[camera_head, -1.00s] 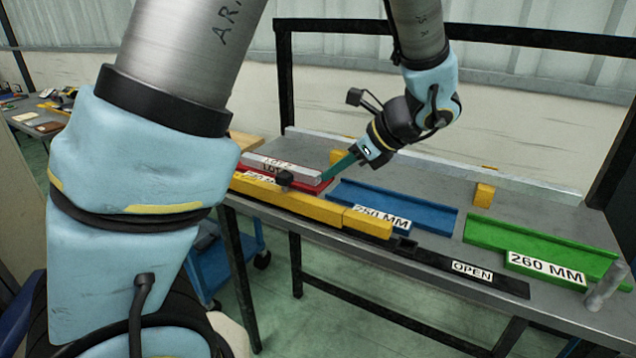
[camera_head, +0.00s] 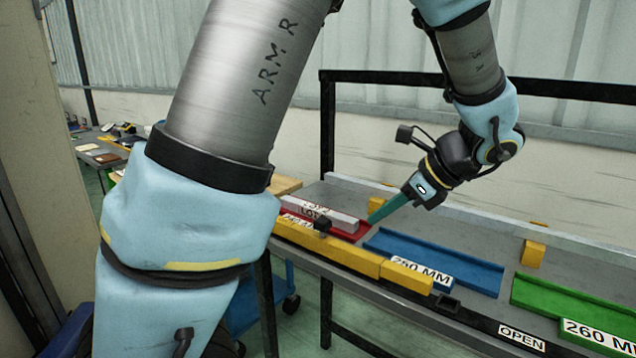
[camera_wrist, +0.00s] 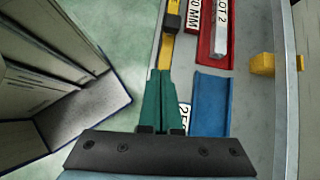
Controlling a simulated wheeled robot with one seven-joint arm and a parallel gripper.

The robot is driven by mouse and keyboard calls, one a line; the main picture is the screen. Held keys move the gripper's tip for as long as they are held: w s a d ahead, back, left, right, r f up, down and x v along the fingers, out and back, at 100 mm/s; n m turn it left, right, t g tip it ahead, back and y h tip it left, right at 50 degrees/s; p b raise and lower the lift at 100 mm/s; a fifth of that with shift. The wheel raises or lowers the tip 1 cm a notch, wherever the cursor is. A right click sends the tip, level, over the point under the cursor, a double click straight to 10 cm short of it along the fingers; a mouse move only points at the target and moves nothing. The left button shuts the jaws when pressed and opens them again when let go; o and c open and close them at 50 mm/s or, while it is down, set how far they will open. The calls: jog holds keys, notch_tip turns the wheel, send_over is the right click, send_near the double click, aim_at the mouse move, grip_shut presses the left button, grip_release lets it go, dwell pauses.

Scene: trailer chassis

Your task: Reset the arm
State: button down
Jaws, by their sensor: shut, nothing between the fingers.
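My gripper (camera_head: 372,220) has teal fingers that are shut with nothing between them. In the head view it hangs over the bench, its tips near the right end of the red tray (camera_head: 350,235). My arm bends down to it from the upper right. In the wrist view the shut fingers (camera_wrist: 160,75) point up the picture, over the yellow bar and beside the blue tray (camera_wrist: 212,105).
The bench holds a grey "LOT 2" bar (camera_wrist: 220,28) in the red tray, a yellow bar (camera_head: 350,252) along the front, a blue tray (camera_head: 440,260), a green tray (camera_head: 560,310) and small yellow blocks (camera_head: 533,253). A black frame (camera_head: 480,85) stands behind. Floor shows in front.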

jog(key=a+f+n+g+h, duration=0.2)
jog(key=a+f+n+h, duration=0.1)
jog(key=a+n, duration=0.8)
jog(key=s+a+f+n+g+h, duration=0.1)
jog(key=a+f+n+h, duration=0.2)
jog(key=a+n, duration=0.9)
jog(key=shift+a+f+n+g+h, duration=0.3)
jog(key=shift+f+n+g, duration=0.15)
jog(key=shift+n, duration=0.25)
